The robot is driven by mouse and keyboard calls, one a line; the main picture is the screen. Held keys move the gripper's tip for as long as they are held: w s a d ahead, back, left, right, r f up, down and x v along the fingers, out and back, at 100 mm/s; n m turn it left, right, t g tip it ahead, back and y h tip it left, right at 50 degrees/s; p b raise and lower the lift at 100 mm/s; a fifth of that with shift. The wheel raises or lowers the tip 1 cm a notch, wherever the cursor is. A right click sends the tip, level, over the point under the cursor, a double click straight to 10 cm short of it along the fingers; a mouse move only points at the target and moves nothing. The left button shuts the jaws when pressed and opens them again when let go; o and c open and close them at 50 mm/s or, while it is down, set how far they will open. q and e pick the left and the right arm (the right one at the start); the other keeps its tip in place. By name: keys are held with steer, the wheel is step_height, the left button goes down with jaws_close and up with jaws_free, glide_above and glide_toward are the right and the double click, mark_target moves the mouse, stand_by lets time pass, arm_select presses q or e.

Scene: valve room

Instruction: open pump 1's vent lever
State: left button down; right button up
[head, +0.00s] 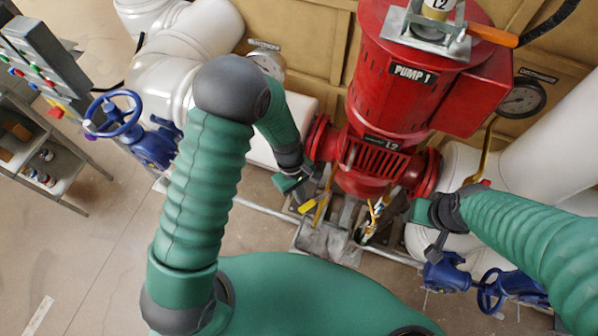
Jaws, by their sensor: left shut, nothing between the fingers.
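Pump 1 (411,72) is a red upright machine with a black "PUMP 1" label, at the upper right of centre in the head view. A short yellow lever-like piece (307,208) shows at its lower left, beside a thin yellow pipe (325,195). I cannot tell for sure which piece is the vent lever. My left gripper (300,196) is shut and empty, close by the short yellow piece; I cannot tell if they touch.
A clamp with an orange handle (492,36) sits on top of the pump. Blue handwheel valves stand at left (113,113) and lower right (490,290). White pipes flank the pump. Gauges (522,98) hang on either side.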

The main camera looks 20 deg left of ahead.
mark_target(307, 209)
arm_select(q)
steer(key=n, duration=0.1)
steer(key=s+d+n, duration=0.1)
steer(key=n, duration=0.1)
steer(key=s+d+n+t, duration=0.1)
steer(key=n, duration=0.1)
steer(key=shift+s+d+h, duration=0.1)
steer(key=shift+s+h, duration=0.15)
steer(key=shift+h, duration=0.05)
steer(key=shift+s+d, duration=0.25)
steer(key=shift+d, duration=0.25)
steer(key=shift+a, duration=0.1)
